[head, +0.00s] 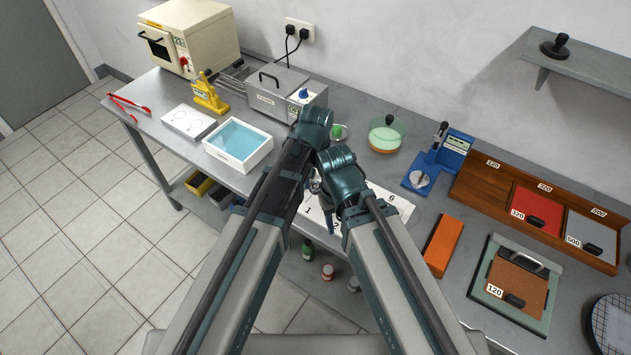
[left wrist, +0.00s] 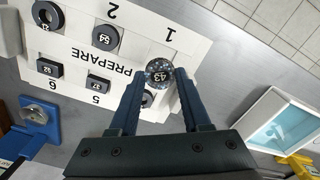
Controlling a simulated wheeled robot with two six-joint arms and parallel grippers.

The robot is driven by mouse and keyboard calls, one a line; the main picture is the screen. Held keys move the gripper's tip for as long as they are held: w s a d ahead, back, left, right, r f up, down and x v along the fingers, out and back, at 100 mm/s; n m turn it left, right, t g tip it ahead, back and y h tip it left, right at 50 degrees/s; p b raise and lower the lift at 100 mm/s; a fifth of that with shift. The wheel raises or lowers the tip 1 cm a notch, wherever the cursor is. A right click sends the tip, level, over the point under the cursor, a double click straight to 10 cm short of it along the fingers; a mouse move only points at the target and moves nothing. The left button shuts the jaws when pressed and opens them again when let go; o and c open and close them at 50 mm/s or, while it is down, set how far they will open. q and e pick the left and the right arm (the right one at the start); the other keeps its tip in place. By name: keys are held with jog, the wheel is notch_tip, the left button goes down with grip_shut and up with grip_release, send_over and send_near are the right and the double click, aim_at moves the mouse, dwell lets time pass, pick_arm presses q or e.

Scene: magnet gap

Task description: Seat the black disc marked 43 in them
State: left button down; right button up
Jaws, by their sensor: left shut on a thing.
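The round piece marked 43 (left wrist: 158,73) shows in the left wrist view, with a dark, speckled, shiny look. My left gripper (left wrist: 160,78) is shut on it, one blue finger on each side, over the numbered white PREPARE sheet (left wrist: 125,40) near cell 1. Another dark piece (left wrist: 147,98) lies partly hidden by a finger. Black pieces lie on the sheet, one marked 54 (left wrist: 104,37) near cell 2. In the head view my left gripper (head: 315,187) is mostly hidden by the arms above the sheet (head: 400,207).
A white tray with blue inside (head: 238,145) stands left of the sheet. A grey lidded box (head: 275,95) is behind it.

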aim_at(316, 201)
pick_arm(q)
jog(key=shift+f, duration=0.2)
pick_arm(e)
jog(key=shift+f, duration=0.25)
pick_arm(q)
jog(key=shift+f+b, duration=2.6)
jog(key=shift+b, duration=0.2)
pick_arm(e)
jog(key=shift+f, duration=2.6)
pick_arm(q)
jog(key=shift+f, duration=0.15)
pick_arm(e)
jog(key=shift+f, duration=0.15)
pick_arm(q)
jog(key=shift+c, duration=1.4)
grip_release()
jog(key=c, duration=0.5)
notch_tip(316, 201, up, 5)
jog(key=p, duration=0.4)
jog(key=shift+f, duration=0.2)
pick_arm(e)
notch_tip(316, 201, up, 5)
jog(key=shift+f, duration=0.15)
